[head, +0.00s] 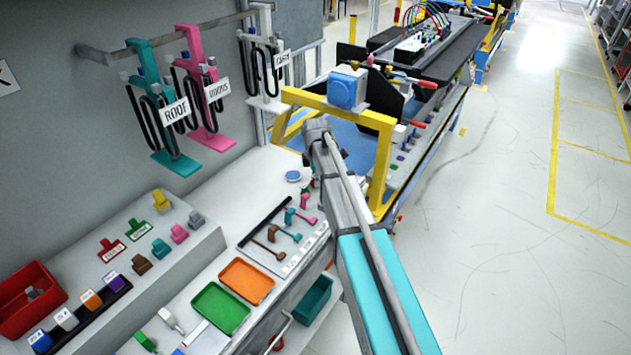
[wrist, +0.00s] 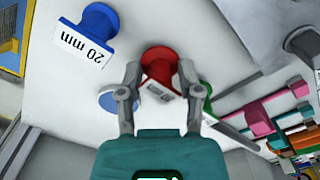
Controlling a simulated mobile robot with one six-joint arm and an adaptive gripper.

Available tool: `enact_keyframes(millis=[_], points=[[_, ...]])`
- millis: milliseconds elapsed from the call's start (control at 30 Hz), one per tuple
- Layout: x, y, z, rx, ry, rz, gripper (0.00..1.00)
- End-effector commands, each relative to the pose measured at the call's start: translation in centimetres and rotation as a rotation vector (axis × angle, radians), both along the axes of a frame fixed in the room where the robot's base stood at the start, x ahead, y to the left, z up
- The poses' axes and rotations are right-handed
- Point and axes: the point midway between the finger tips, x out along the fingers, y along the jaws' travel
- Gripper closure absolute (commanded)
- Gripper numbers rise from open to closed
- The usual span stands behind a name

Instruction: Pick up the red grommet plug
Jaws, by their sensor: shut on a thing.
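The red grommet plug (wrist: 160,62) is in the middle of the wrist view, a flanged spool shape with a small pale label on its near side. My gripper (wrist: 161,70) is shut on it, with one finger on each side. I cannot tell whether the plug touches the white surface (wrist: 60,110) or is just above it. In the head view my arm hides the gripper and the plug.
A blue plug (wrist: 97,22) labelled "20 mm" stands to the left. A green plug (wrist: 207,97) is partly hidden behind the right finger. A flat blue disc (wrist: 112,103) lies by the left finger. Pink tools (wrist: 262,115) lie to the right. A yellow frame (head: 385,150) stands beside my arm.

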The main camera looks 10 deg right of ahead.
Motion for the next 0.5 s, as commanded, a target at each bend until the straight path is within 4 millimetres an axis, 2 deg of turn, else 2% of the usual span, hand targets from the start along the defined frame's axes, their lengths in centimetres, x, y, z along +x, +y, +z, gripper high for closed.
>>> enact_keyframes(millis=[267,500], points=[[0.0,0.0,0.3,0.000,0.000,0.000,0.78],[0.0,0.0,1.5,0.000,0.000,0.000,0.78]])
